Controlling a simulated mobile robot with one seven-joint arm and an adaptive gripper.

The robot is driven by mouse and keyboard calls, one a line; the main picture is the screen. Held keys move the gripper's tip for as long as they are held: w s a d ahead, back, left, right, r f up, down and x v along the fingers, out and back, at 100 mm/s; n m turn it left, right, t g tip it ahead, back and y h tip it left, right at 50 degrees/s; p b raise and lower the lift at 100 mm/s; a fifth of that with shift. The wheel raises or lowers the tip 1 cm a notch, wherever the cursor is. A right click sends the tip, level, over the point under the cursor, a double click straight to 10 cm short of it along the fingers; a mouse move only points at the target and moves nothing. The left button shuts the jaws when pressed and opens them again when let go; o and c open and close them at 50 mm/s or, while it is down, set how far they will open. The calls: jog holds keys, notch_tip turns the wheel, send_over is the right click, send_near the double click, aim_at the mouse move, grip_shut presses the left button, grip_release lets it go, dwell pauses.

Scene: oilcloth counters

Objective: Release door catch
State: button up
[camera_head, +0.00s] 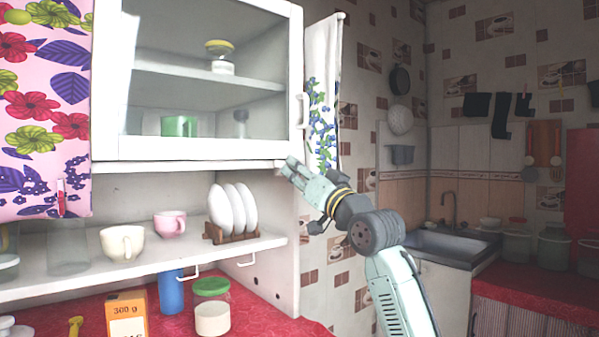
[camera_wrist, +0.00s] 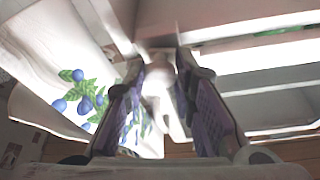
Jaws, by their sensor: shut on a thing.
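The white glass-fronted cabinet door (camera_head: 201,157) is shut, with a handle (camera_head: 302,110) on its right side. My gripper (camera_head: 287,168) reaches up to the lower right corner of this door, below the handle. In the wrist view my gripper (camera_wrist: 160,70) has its two purple-padded fingers on either side of a small pale piece, which looks like the door catch (camera_wrist: 157,86). The fingers are shut on it. The catch's shape is blurred there, and in the head view the fingers mostly hide it.
A white cloth with blue berries (camera_head: 323,95) hangs just right of the cabinet, close to my gripper. An open shelf (camera_head: 150,262) below holds cups (camera_head: 122,243) and a plate rack (camera_head: 230,236). A sink (camera_head: 440,240) stands at the right.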

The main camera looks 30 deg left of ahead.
grip_shut()
jog(key=shift+n+g+y+p, duration=0.4)
jog(key=shift+n+g+p, duration=0.5)
jog(key=shift+n, duration=1.4)
jog(key=o, duration=0.6)
grip_release()
